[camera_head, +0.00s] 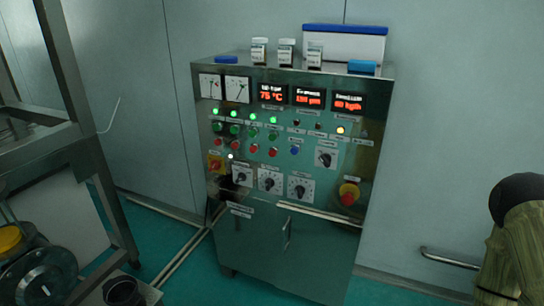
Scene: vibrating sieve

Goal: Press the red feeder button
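A steel control cabinet (285,240) with a green panel stands against the wall in the middle of the head view. Its panel carries a row of small red buttons, at the left (217,142), beside it (234,146), further right (253,149) and at the right end (272,152). Their labels are too small to read, so I cannot tell which is the feeder button. Green buttons (252,132) sit just above the red ones, several with lit green lamps over them. My gripper is not in view.
Red knobs on yellow plates sit at the panel's left (215,164) and lower right (348,194). A blue button (294,149) and rotary switches (269,180) are nearby. Bottles (286,52) and a blue-lidded box (344,43) stand on top. A metal frame (85,140) stands left.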

